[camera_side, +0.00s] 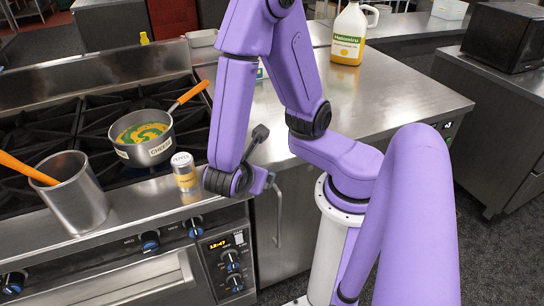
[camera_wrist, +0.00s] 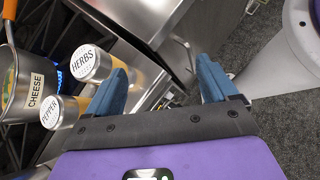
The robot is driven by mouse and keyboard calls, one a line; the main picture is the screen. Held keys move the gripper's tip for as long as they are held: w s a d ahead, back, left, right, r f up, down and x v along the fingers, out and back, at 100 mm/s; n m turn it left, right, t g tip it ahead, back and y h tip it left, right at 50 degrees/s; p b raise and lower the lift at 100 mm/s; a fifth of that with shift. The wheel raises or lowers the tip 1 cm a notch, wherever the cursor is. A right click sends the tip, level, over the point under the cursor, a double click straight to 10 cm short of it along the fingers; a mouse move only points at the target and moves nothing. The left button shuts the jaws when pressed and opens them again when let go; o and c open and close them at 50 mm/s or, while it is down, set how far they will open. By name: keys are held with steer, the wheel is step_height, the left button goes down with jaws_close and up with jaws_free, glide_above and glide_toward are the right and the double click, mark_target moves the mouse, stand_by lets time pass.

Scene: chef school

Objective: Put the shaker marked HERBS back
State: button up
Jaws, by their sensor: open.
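The HERBS shaker (camera_wrist: 88,63) shows in the wrist view as a silver lid with a yellowish body. It stands just left of my gripper (camera_wrist: 163,82), outside the left finger and close to it. My gripper is open, with nothing between its two blue fingers. A second shaker, marked PEPPER (camera_wrist: 57,112), stands beside HERBS at lower left. My gripper is mostly hidden there behind the wrist.
A saucepan marked CHEESE (camera_side: 143,137), with an orange handle and food inside, sits on the stove behind the shaker. A steel pot (camera_side: 75,196) with an orange utensil stands at left. A jug (camera_side: 350,35) stands on the steel counter (camera_side: 400,95), which has bare room.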

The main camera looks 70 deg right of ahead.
steer(key=s+r+m+g+y, duration=0.1)
steer(key=s+r+m+y, duration=0.4)
steer(key=y, duration=0.5)
steer(key=shift+s+a+r+g, duration=0.35)
steer(key=shift+a+r+g, duration=0.05)
steer(key=shift+r, duration=0.45)
